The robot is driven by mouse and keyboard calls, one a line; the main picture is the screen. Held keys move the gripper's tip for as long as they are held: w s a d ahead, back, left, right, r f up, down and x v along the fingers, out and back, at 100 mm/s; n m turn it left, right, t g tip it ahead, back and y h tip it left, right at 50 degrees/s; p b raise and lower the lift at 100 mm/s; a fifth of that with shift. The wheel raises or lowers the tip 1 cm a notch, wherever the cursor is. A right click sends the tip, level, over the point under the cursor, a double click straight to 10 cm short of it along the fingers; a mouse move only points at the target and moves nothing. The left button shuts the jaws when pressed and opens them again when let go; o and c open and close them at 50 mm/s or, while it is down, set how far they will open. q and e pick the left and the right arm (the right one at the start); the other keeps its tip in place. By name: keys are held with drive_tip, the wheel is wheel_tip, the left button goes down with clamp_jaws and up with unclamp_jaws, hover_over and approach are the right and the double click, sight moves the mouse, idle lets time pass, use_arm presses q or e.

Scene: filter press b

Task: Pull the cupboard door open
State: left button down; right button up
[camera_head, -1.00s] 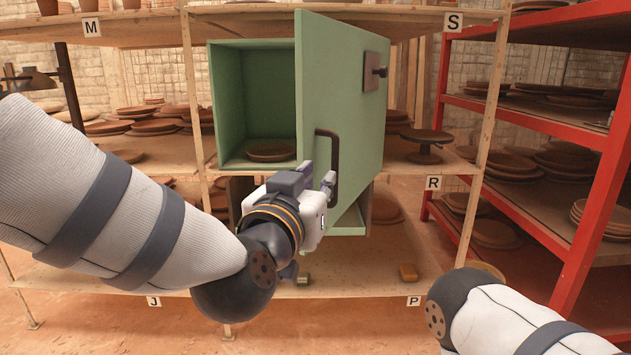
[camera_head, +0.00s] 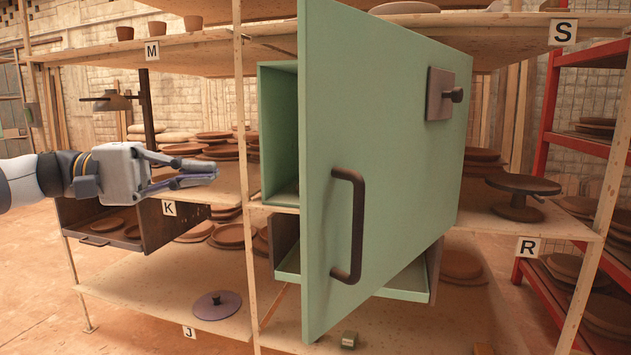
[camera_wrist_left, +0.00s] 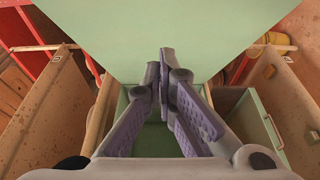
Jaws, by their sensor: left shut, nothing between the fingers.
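The green cupboard door (camera_head: 395,150) stands open, swung out toward me with its outer face showing. Its dark bar handle (camera_head: 350,225) is free of any gripper. A narrow part of the green cupboard's interior (camera_head: 281,140) shows left of the door edge. My left gripper (camera_head: 213,171) is well left of the handle in the head view, pointing right, shut and empty. In the left wrist view its fingers (camera_wrist_left: 165,60) meet at the tips, with the green door panel (camera_wrist_left: 150,25) beyond them. I cannot tell the gap to it. My right gripper is out of view.
A dark plate with a knob (camera_head: 440,95) sits high on the door. A green-fronted drawer (camera_head: 405,285) stands partly out below. Wooden shelves (camera_head: 200,48) with clay plates surround the cupboard. A dark drawer (camera_head: 130,240) projects below my left gripper. Red racking (camera_head: 548,110) is at right.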

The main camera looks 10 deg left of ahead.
use_arm(q)
drive_tip(key=d+p, duration=0.1)
drive_tip(key=d, duration=1.2)
drive_tip(key=shift+w, duration=0.15)
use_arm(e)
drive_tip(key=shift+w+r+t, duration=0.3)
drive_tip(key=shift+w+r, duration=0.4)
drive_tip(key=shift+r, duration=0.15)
